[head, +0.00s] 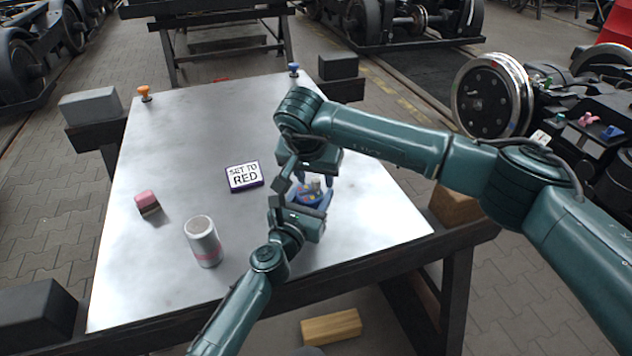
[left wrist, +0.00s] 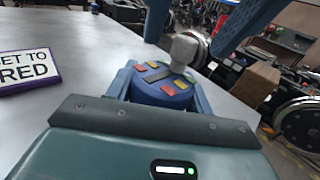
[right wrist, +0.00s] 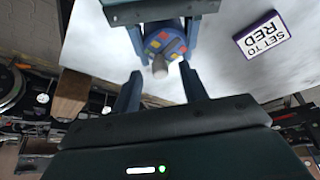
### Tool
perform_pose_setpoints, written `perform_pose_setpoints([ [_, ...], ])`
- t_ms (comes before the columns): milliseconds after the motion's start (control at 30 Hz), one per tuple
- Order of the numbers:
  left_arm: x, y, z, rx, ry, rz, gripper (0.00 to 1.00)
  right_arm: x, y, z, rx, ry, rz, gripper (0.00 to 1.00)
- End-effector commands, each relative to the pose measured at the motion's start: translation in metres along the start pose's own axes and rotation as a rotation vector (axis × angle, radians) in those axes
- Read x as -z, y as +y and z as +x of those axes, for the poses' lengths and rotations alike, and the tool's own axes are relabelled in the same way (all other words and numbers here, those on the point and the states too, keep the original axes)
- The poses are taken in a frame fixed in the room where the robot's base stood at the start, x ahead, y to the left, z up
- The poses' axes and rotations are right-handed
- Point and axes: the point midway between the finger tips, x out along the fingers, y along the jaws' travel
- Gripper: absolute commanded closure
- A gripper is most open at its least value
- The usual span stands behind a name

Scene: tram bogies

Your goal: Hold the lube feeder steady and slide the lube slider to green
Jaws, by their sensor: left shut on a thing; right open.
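The lube feeder (head: 312,193) is a blue round body with red, yellow and orange patches on top, near the table's right front. My left gripper (left wrist: 160,88) is shut on its sides. The lube slider appears as a pale grey knob (left wrist: 184,48) standing on the patterned top; it also shows in the right wrist view (right wrist: 160,66). Which colour it stands at I cannot tell. My right gripper (right wrist: 161,76) is open, its fingertips on either side of the knob and apart from it. A sign (head: 244,176) on the table reads "SET TO RED".
A grey can with a pink band (head: 203,241) and a pink-and-dark block (head: 147,203) stand on the left of the metal table (head: 150,290). An orange knob (head: 144,93) and a blue knob (head: 294,69) sit at the far corners. The table's middle back is clear.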

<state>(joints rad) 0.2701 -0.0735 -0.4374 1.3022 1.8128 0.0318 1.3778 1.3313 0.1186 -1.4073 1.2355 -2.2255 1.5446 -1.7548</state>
Motion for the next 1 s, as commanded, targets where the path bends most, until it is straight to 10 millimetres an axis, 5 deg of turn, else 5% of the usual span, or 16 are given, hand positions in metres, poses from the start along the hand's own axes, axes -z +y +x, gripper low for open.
perform_pose_setpoints([
  [500, 0.001, 0.000, 0.000, 0.001, 0.001, 0.000, 0.74, 0.001, 0.000, -0.098, 0.002, 0.003, -0.001, 0.57],
  [967, 0.001, -0.001, 0.000, 0.001, 0.001, -0.001, 0.74, 0.000, 0.000, -0.113, 0.000, 0.001, -0.001, 0.57],
  [1000, 0.001, -0.001, 0.000, 0.001, 0.001, -0.001, 0.45, 0.000, 0.000, -0.113, 0.000, 0.001, -0.001, 0.57],
])
